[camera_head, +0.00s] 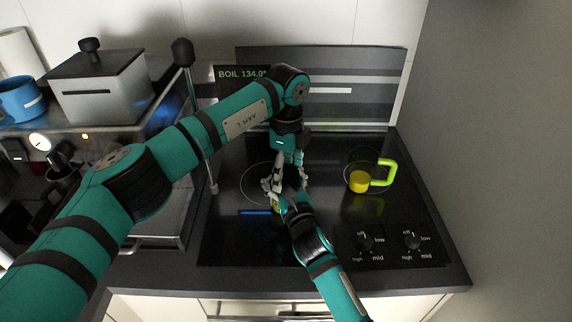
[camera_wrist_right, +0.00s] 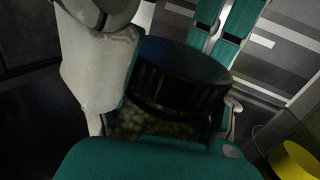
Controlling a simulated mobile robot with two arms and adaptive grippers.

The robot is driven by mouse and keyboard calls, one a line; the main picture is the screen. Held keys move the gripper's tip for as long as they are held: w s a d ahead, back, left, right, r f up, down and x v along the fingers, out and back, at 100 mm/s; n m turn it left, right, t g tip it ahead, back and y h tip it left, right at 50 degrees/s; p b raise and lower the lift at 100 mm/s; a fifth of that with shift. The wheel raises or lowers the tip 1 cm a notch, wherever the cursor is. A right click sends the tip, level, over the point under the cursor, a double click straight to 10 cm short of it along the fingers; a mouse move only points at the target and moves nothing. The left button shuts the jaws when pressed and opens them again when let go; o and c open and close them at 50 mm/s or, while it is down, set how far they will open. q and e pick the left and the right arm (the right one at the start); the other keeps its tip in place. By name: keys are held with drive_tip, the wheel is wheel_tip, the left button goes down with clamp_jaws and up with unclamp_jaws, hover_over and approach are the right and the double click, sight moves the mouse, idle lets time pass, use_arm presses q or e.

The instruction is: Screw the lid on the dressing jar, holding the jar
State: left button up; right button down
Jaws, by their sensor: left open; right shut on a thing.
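The dressing jar (camera_wrist_right: 150,124) has pale yellow-green contents and is seen close up in the right wrist view. In the head view only a small yellowish part shows (camera_head: 275,206). My right gripper (camera_head: 279,197) is shut on the jar from the front, over the cooktop. The black ridged lid (camera_wrist_right: 180,76) sits over the jar's mouth, slightly tilted in the wrist view. I cannot tell whether its thread is engaged. My left gripper (camera_head: 287,181) is open, pointing down around the lid from above. The grippers hide most of jar and lid in the head view.
A glass mug with a yellow-green handle (camera_head: 382,174) stands right on the black cooktop (camera_head: 230,225). Knobs (camera_head: 364,243) line the cooktop's front right. A pot (camera_head: 100,90) and blue mug (camera_head: 20,100) stand on the left appliance. A grey wall bounds the right.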

use_arm(q)
drive_tip(key=c, duration=1.3)
drive_tip(key=shift+o, duration=0.2)
drive_tip(key=m, duration=0.3)
drive_tip(key=o, duration=1.3)
drive_tip(key=shift+r, duration=2.25)
